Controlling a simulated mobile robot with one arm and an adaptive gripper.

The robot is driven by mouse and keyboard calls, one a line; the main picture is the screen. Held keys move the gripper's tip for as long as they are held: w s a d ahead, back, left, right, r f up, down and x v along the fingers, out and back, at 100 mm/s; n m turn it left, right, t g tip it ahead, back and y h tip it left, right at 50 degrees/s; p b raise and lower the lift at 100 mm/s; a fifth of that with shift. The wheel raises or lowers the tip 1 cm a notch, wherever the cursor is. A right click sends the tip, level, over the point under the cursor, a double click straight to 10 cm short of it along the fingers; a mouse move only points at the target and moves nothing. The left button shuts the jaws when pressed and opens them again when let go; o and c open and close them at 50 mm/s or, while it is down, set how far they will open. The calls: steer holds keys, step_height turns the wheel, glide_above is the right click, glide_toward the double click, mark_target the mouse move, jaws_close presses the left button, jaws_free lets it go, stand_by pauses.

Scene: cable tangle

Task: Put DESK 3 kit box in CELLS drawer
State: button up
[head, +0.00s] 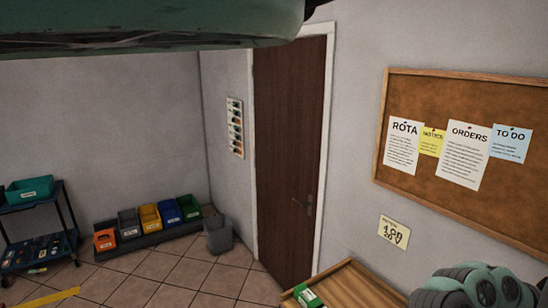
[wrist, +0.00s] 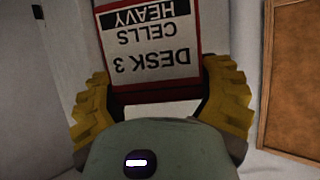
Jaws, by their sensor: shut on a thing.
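The DESK 3 kit box (wrist: 148,62) is in the wrist view, with a red-edged white label reading "DESK 3", "CELLS" and "HEAVY" upside down in the picture. My gripper (wrist: 158,88) has yellow ridged fingers, one on each side of the box, and is shut on it. The far part of the box is cut off by the top of the picture. The box does not show in the head view. I cannot make out a drawer marked CELLS in either view.
A wooden tray-like top (head: 350,287) with a green-and-white item (head: 307,295) is at the lower middle. Several coloured bins (head: 150,219) and a grey bin (head: 219,235) stand by the far wall. A blue cart (head: 40,245) is left; a shut brown door (head: 288,160) and corkboard (head: 445,195) are right.

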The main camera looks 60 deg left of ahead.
steer(key=shift+d+n+t+y, duration=0.2)
steer(key=shift+n+t+y, duration=0.1)
steer(key=shift+n+y, duration=0.15)
steer(key=shift+s+a+r+n+t+y, duration=0.15)
steer(key=shift+r+n+t+y, duration=0.2)
steer(key=shift+n+t+y, duration=0.5)
steer(key=shift+w+d+f+n+t+y, duration=0.1)
steer(key=shift+w+f+n+t+y, duration=0.15)
steer(key=shift+w+n+y, duration=0.3)
steer(key=shift+w+d+f+n+t+y, duration=0.1)
steer(key=shift+w+f+n+t+y, duration=0.2)
steer(key=shift+w+n, duration=0.3)
steer(key=shift+w+n+y, duration=0.2)
steer(key=shift+n+y, duration=0.35)
steer(key=shift+w+r+n+y, duration=0.25)
steer(key=shift+w+n+y, duration=0.1)
steer(key=shift+n+y, duration=0.35)
steer(key=shift+w+a+r+n+y, duration=0.2)
steer(key=shift+r+n+y, duration=0.25)
steer(key=shift+n+y, duration=0.35)
steer(key=shift+a, duration=0.1)
